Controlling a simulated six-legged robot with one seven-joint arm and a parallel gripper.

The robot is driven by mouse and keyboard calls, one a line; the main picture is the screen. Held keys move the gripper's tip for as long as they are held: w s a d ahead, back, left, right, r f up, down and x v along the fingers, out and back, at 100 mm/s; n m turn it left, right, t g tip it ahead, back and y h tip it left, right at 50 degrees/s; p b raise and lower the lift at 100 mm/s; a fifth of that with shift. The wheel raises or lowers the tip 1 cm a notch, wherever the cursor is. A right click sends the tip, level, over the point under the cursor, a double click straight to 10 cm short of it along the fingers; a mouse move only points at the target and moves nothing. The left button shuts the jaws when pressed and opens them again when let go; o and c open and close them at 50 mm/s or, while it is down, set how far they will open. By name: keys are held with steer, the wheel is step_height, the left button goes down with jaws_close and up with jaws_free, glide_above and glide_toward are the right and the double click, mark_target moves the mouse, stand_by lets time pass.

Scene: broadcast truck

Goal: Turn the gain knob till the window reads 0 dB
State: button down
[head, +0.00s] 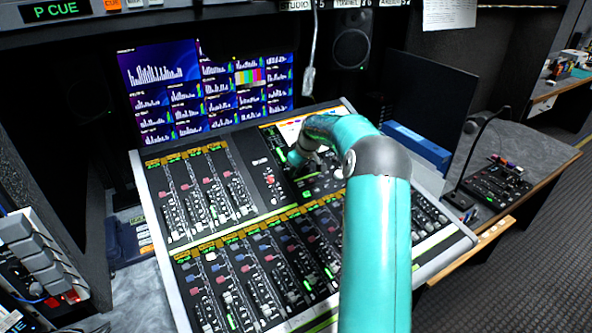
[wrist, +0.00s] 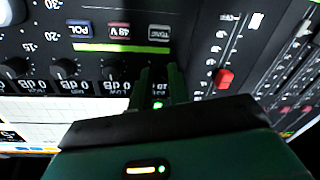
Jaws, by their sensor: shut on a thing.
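The mixing console (head: 262,175) lies under my arm in the head view. My gripper (head: 298,160) reaches down to its upper right section, and the arm hides part of the panel. In the wrist view, the two fingers of my gripper (wrist: 161,75) are shut around the knob at the right end of a row, taken as the gain knob. The fingers hide most of this knob. A small green glow (wrist: 158,105) shows between the fingers; the reading of the knob's window cannot be made out.
Neighbouring black knobs (wrist: 112,70) with small windows stand left of the fingers in the wrist view. A red fader cap (wrist: 223,78) is close on the right. Labelled buttons (wrist: 119,31) lie beyond. A monitor wall (head: 210,90) stands behind the console.

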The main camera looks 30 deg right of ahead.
steer(key=shift+n, duration=1.3)
steer(key=c, duration=1.3)
jaws_free()
steer(key=shift+r, duration=0.1)
steer(key=v, duration=1.3)
steer(key=shift+r, duration=0.4)
